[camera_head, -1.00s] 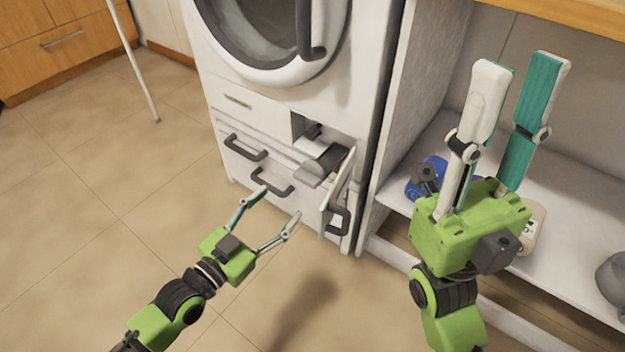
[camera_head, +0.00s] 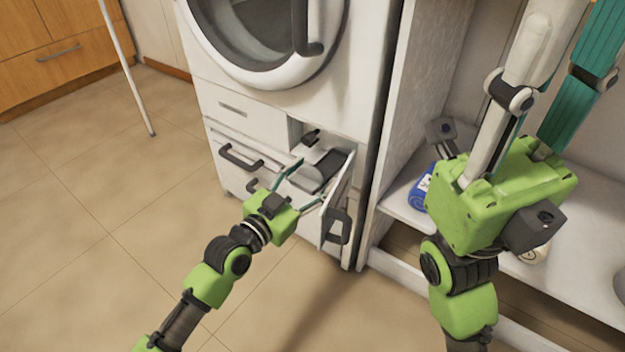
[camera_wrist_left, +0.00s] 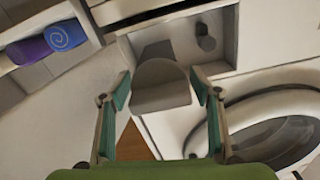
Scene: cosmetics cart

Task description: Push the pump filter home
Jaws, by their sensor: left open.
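The pump filter (camera_head: 322,170) is a grey block with a rounded front, sticking out of the open compartment low on the white washing machine (camera_head: 250,120). In the left wrist view the filter (camera_wrist_left: 160,86) sits between the two fingers. My left gripper (camera_head: 310,184) is open in front of the compartment, its fingertips on either side of the filter's front. Whether they touch it I cannot tell. My right gripper (camera_head: 568,60) is raised at the right, fingers apart and empty, tips cut off by the top edge.
The compartment's open hatch (camera_head: 337,205) stands out just right of my left gripper. A dark knob (camera_wrist_left: 205,38) shows inside the compartment. A shelf (camera_head: 405,200) at the right holds a blue item (camera_head: 422,188). The floor at left is clear, apart from a white pole (camera_head: 127,70).

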